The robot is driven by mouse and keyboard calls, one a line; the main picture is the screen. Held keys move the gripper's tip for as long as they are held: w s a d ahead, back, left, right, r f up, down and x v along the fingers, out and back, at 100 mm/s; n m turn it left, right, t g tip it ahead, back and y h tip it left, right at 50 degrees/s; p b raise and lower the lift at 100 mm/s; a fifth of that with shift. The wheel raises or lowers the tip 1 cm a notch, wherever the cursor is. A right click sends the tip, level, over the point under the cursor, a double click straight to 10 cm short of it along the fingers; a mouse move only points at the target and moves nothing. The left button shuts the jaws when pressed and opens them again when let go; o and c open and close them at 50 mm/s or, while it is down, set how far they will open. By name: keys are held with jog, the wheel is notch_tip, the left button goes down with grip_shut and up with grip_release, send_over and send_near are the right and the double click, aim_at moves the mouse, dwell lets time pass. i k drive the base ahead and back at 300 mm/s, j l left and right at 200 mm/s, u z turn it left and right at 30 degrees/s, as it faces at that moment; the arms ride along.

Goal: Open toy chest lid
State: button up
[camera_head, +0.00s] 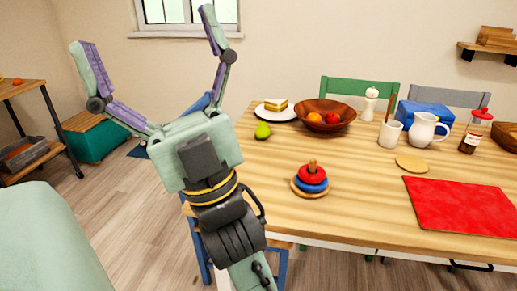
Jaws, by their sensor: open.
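The toy chest (101,143) is a teal-green box on the floor at the left, beyond the table and beside the wall. Its lid looks like the brown wooden top (83,121), and it appears shut. My gripper (143,30) is in the foreground, raised, with its two fingers spread wide and empty. It is apart from the chest, which shows to the left of and below its left finger. The right side of the chest is partly near my gripper's outline, and no handle can be made out.
A shelf unit (22,86) stands far left. Bare floor (95,200) lies before the chest.

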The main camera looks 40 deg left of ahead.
aim_at(83, 121)
jog(key=j+u, duration=0.1)
jog(key=u, duration=2.4)
jog(key=i+u, duration=0.15)
jog(key=i, duration=2.65)
jog(key=i+z, duration=0.2)
jog(key=i, duration=0.25)
jog(key=i+j+z, duration=0.25)
jog(key=i, duration=0.15)
jog(key=i+j+z, duration=0.2)
jog(key=i, duration=0.2)
jog(key=i+j+z, duration=1)
jog(key=j, duration=0.3)
jog(key=i+j, duration=0.2)
jog(key=j, duration=0.15)
jog(key=z, duration=0.05)
